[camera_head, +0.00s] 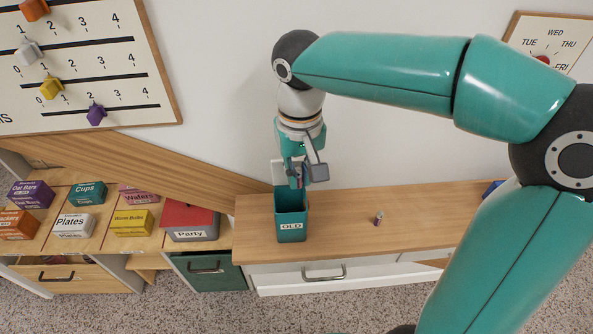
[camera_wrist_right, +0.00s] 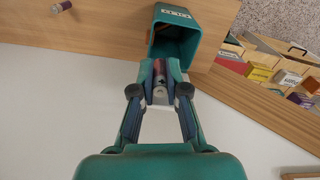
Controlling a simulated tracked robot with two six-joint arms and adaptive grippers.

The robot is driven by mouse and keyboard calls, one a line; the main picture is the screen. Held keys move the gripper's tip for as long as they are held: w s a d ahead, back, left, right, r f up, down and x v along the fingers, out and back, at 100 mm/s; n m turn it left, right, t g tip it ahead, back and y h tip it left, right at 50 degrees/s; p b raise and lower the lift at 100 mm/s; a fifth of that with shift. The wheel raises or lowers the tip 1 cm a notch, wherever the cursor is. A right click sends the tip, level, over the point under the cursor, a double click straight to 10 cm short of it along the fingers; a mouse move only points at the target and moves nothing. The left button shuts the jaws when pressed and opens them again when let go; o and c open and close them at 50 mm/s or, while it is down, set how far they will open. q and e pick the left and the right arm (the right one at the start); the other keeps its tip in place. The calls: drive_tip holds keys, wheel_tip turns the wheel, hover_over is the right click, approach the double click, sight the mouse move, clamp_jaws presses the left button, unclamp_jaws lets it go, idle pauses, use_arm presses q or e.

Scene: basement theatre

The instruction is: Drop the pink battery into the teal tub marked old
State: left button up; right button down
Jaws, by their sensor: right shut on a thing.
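The teal tub (camera_head: 291,220), labelled OLD, stands open-topped on the wooden counter; it also shows in the right wrist view (camera_wrist_right: 203,38). My right gripper (camera_head: 300,180) points down just above the tub's mouth. In the right wrist view its fingers (camera_wrist_right: 160,82) are shut on a small pinkish cylinder, the pink battery (camera_wrist_right: 159,68), partly hidden between them. The battery's far end is close to the tub's opening. My left gripper is out of view.
A small purple battery (camera_head: 378,218) with a pale end stands on the wooden counter (camera_head: 430,210) right of the tub. Left are several labelled boxes, including a red-lidded Party box (camera_head: 189,221). A slanted wooden board (camera_head: 185,168) rises behind them.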

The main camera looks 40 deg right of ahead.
sight(299, 169)
drive_tip(key=c, duration=1.1)
unclamp_jaws()
drive_tip(key=shift+w, duration=0.1)
wheel_tip(299, 169, up, 12)
